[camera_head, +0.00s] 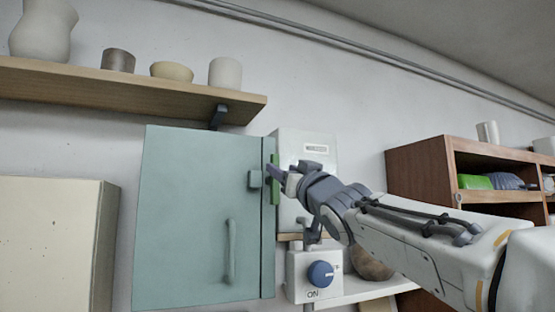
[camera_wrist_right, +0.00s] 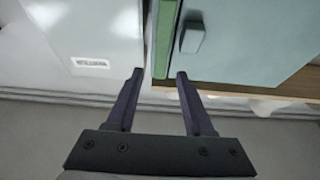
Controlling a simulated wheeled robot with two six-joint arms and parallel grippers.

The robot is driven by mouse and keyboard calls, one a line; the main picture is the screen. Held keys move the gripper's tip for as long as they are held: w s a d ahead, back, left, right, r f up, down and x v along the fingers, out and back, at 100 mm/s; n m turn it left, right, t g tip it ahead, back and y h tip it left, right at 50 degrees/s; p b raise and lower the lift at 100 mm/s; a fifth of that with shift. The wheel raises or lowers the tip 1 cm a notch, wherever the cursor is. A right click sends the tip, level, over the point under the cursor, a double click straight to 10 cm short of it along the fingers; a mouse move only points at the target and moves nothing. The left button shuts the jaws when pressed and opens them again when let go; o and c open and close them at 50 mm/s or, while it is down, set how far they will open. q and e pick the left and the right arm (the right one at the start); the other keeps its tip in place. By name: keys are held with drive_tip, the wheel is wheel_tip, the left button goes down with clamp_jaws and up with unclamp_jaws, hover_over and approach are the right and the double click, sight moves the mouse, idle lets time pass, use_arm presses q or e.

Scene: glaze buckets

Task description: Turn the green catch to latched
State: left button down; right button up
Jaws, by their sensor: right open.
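The green catch (camera_head: 275,190) is an upright bar at the right edge of the teal cabinet door (camera_head: 190,215). A small teal block (camera_head: 255,179) sits on the door just left of it. My right gripper (camera_head: 276,173) is at the catch and hides part of it. In the right wrist view, the open fingers (camera_wrist_right: 159,73) point at the green bar (camera_wrist_right: 165,38), which lies between their tips in the picture. The block also shows there (camera_wrist_right: 193,38). I cannot tell whether a finger touches the bar. My left gripper is out of view.
A grey-white box (camera_head: 308,165) is right of the cabinet, above a blue dial (camera_head: 320,273) marked ON. A wooden shelf (camera_head: 120,92) with pots hangs above. A cream cabinet (camera_head: 55,245) stands left, a brown shelf unit (camera_head: 420,170) right.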

sight(279, 166)
drive_tip(key=shift+p+x, duration=0.65)
drive_tip(key=shift+x, duration=1.15)
clamp_jaws()
drive_tip(key=shift+f, duration=0.1)
